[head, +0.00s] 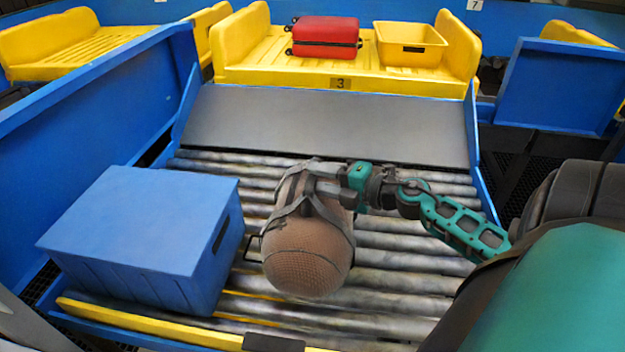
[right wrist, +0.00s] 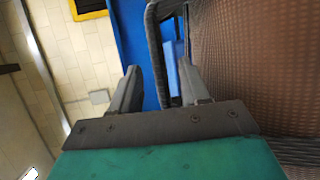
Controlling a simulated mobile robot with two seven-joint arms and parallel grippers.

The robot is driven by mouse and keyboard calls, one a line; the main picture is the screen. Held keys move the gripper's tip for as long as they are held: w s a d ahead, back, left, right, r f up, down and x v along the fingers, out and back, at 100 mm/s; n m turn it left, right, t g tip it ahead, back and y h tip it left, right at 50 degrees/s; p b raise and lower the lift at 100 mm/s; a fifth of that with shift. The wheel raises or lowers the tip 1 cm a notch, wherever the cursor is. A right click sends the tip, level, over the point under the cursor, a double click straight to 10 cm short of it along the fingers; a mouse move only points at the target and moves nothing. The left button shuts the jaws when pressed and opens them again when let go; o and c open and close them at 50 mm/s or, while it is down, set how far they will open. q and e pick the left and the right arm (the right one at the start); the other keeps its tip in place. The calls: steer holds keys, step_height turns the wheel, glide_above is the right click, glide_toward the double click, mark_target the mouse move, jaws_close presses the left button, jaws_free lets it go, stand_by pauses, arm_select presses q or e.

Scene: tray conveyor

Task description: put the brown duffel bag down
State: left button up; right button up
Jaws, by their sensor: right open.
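The brown duffel bag (head: 307,258) rests on the metal rollers in the head view, right of the blue box, with dark straps over it. It also fills the right side of the right wrist view (right wrist: 250,60). My right gripper (head: 318,187) is at the far upper end of the bag, by its straps. In the right wrist view my right gripper (right wrist: 158,78) has its fingers apart, and a dark handle of the bag shows between or just beyond them. I cannot tell whether the fingers touch the handle. My left gripper is not in view.
A blue box (head: 140,235) stands on the rollers (head: 390,300) at the left. Behind the rollers is a grey ramp (head: 320,125), then a yellow tray (head: 270,65) marked 3 holding a red suitcase (head: 325,37) and yellow bin (head: 410,45). Rollers right of the bag are clear.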

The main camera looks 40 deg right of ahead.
steer(key=shift+x, duration=1.35)
jaws_close()
stand_by(0.3)
steer(key=shift+r, duration=0.3)
